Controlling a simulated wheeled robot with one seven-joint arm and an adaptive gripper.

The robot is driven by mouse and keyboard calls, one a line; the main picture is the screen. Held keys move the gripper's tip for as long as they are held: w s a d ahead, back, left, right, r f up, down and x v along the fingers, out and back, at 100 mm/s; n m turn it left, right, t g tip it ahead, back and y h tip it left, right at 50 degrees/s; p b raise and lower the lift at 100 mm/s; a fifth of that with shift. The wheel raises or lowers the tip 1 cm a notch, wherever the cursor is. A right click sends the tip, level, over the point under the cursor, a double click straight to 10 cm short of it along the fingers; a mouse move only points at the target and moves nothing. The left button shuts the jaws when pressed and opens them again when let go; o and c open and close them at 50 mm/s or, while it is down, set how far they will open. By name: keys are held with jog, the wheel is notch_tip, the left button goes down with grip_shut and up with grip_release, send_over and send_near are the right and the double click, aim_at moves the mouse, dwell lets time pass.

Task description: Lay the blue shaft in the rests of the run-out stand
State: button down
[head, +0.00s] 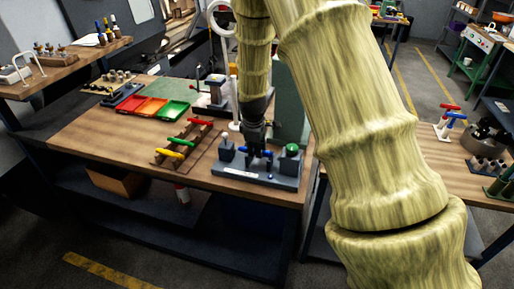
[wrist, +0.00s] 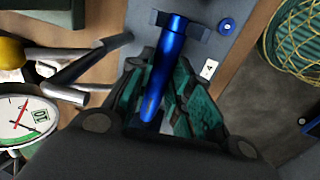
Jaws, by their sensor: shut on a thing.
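The blue shaft (wrist: 168,65) is between the teal fingers of my gripper (wrist: 155,85) in the wrist view. In the head view, blue ends (head: 241,150) of it show on either side of my gripper (head: 255,150). My gripper is shut on the shaft, over the grey run-out stand (head: 240,173). In the wrist view, the shaft's far end is at a dark rest (wrist: 200,30) on the grey base. Whether it touches that rest, I cannot tell. The other rest is hidden by my gripper.
A green knob (head: 292,149) stands at the stand's right end. A rack with red, yellow and green-handled pieces (head: 183,143) lies to its left, with coloured trays (head: 150,106) behind. A dial gauge (wrist: 25,120) and metal rods are close at left in the wrist view.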

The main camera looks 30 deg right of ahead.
jog(key=shift+s+a+f, duration=0.2)
jog(key=shift+s+f, duration=0.15)
jog(key=shift+f, duration=0.1)
jog(key=c, duration=1.2)
grip_release()
jog(key=shift+f, duration=0.15)
jog(key=shift+w, duration=0.15)
jog(key=shift+r, duration=0.2)
jog(key=shift+r, duration=0.5)
jog(key=w+v, duration=0.1)
jog(key=v, duration=0.6)
jog(key=shift+s, duration=0.45)
